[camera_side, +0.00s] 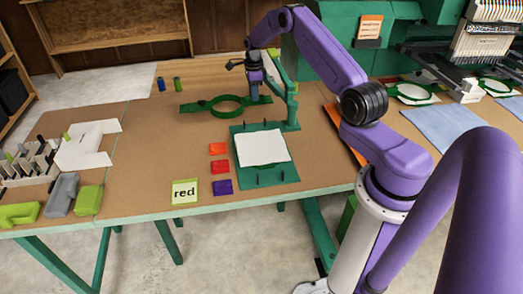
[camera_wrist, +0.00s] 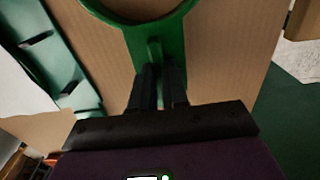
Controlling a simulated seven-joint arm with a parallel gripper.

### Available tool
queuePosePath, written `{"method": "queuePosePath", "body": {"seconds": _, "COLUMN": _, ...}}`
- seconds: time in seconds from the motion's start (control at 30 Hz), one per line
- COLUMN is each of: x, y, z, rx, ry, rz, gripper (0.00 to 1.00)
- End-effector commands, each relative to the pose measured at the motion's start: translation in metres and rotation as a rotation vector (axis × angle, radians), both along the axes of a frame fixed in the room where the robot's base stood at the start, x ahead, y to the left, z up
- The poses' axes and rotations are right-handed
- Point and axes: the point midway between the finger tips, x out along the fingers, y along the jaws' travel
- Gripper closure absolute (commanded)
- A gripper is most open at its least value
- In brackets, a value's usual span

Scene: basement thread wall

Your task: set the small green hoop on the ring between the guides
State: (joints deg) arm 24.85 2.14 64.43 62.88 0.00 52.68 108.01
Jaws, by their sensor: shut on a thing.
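The small green hoop (camera_side: 227,105) is a round ring with a flat arm on each side. My gripper (camera_side: 256,93) is shut on its right-hand arm. In the wrist view the dark fingers (camera_wrist: 158,85) straddle a raised green tab, with part of the hoop (camera_wrist: 160,35) beyond them. I cannot tell whether the hoop touches the table or hangs just above it. The green station board (camera_side: 238,181) lies nearer the front, with small upright guides at its front and back edges.
A green post (camera_side: 291,100) stands right behind the board, close to my gripper. Orange, red and purple pieces (camera_side: 220,167) and a "red" note (camera_side: 185,192) lie left of the board. The brown tabletop between hoop and board is clear.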

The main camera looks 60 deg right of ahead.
Motion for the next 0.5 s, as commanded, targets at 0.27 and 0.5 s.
{"method": "queuePosePath", "body": {"seconds": 0.27, "x": 0.001, "y": 0.0, "z": 0.014, "rx": -0.001, "ry": -0.002, "rz": 0.0, "gripper": 1.0}}
{"method": "queuePosePath", "body": {"seconds": 0.5, "x": 0.0, "y": 0.0, "z": 0.027, "rx": -0.001, "ry": -0.002, "rz": 0.0, "gripper": 1.0}}
